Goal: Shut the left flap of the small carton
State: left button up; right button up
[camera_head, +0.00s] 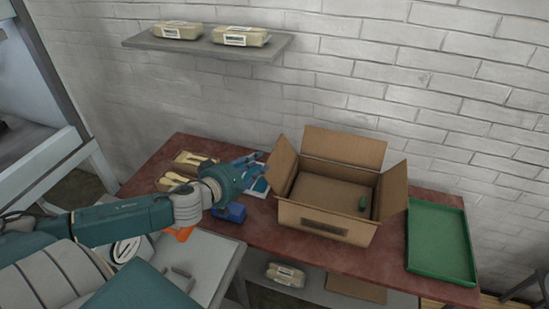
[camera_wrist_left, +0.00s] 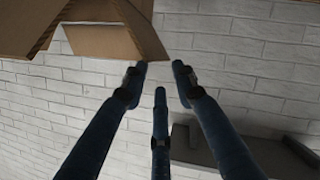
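The small brown carton (camera_head: 330,222) stands on the red-brown table in the head view. Its left flap (camera_head: 282,165) stands up and leans outward to the left. The back flap (camera_head: 343,147) and right flap (camera_head: 392,190) also stand open. My left gripper (camera_head: 252,172) is just left of the left flap, its fingers pointing toward it; contact cannot be told. In the left wrist view the three fingers of my left gripper (camera_wrist_left: 160,75) are spread with nothing between them. Part of the carton (camera_wrist_left: 105,40) shows at the upper left there. My right gripper is not in view.
A green tray (camera_head: 440,240) lies right of the carton. A blue object (camera_head: 232,212) and beige boxes (camera_head: 175,181) are near my left arm. A wall shelf (camera_head: 200,43) holds two packages.

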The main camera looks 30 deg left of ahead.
aim_at(275, 154)
pick_arm(q)
jog(key=p+x, duration=0.2)
jog(key=x, duration=0.7)
jog(key=shift+r, duration=0.15)
jog(key=shift+x, duration=0.8)
jog(key=shift+d, duration=0.1)
jog(key=shift+c, duration=0.3)
grip_shut()
